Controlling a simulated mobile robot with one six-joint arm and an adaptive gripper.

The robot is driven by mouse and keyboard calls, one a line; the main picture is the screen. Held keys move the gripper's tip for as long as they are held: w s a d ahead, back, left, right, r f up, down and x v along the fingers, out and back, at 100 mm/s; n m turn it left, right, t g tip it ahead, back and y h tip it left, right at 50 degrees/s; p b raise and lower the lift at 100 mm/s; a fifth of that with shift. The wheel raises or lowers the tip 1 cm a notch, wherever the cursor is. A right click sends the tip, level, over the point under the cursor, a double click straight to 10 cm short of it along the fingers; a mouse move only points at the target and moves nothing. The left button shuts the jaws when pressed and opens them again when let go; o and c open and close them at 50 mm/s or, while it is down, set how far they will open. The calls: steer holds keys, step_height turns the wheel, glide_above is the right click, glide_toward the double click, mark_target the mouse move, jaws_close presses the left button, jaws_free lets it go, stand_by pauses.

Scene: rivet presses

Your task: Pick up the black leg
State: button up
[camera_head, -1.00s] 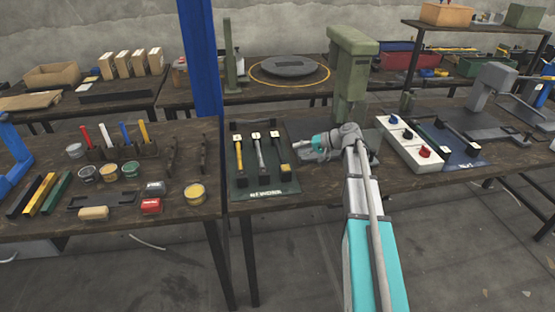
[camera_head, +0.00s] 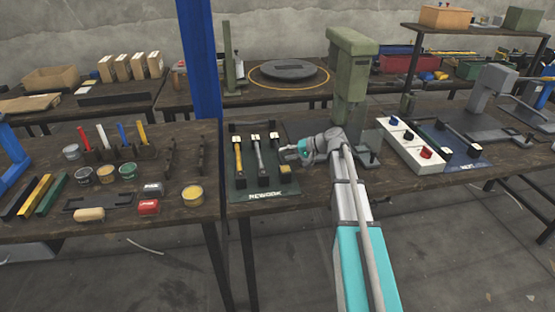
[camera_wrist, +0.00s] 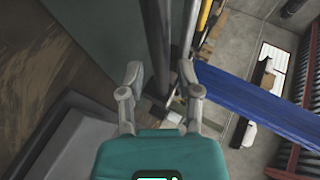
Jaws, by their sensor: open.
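The black leg (camera_wrist: 156,38) shows in the wrist view as a dark bar running up between my two fingers. In the head view the black leg (camera_head: 276,152) is the rightmost of three legs on the green rework mat (camera_head: 240,192), partly hidden by my gripper. My gripper (camera_head: 288,151) is at its right side, fingers pointing left. In the wrist view my gripper (camera_wrist: 160,73) is open, with one finger on each side of the bar. I cannot tell whether either finger touches it.
A grey leg (camera_head: 260,154) and a yellow leg (camera_head: 238,158) lie left of the black one. A green press (camera_head: 350,75) stands behind my arm. A white button box (camera_head: 408,142) is to the right. A blue post (camera_head: 203,60) rises left of the mat.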

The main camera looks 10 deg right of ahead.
steer(key=shift+x, duration=0.85)
jaws_close()
